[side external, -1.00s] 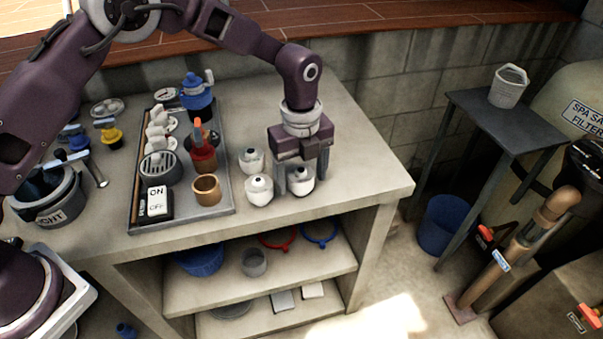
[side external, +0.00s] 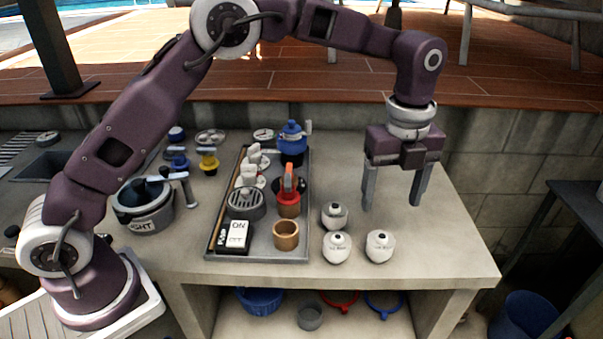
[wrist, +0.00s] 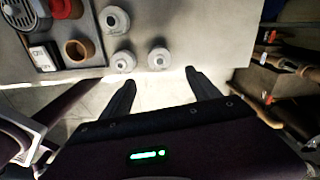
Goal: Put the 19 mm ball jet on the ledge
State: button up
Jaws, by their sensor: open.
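Three small whitish ball jets with dark centres stand on the counter: a rear one (side external: 334,215), a front left one (side external: 337,247) and a front right one (side external: 380,246). Their lettering is too small to read, so I cannot tell which is 19 mm. All three also show near the top of the wrist view, the front right one (wrist: 159,59) nearest my fingers. My gripper (side external: 392,205) is open and empty, raised clear of the jets, fingers pointing down. I cannot tell which surface is the ledge; a pale stone counter (side external: 440,255) and wooden deck (side external: 300,75) show.
A grey tray (side external: 262,257) left of the jets holds an ON/OFF switch box (side external: 236,234), a tan cup (side external: 286,235), a red-handled valve (side external: 289,203) and other fittings. A blue valve (side external: 293,140) stands behind. The counter right of the jets is clear.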

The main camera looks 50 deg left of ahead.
jog(key=s+a+r+n+t, duration=0.3)
jog(key=s+a+r+n, duration=0.95)
jog(key=s+r, duration=0.2)
jog(key=s+a+f+n+t, duration=0.1)
jog(key=s+a+f+n, duration=0.1)
jog(key=s+n, duration=0.4)
jog(key=s+a+f+n+t, duration=0.1)
jog(key=s+a+f+n, duration=0.1)
jog(key=s+n, duration=0.4)
jog(key=s, duration=0.3)
jog(key=shift+s+f+n+t, duration=0.3)
jog(key=shift+s+n, duration=0.05)
jog(key=shift+s, duration=0.05)
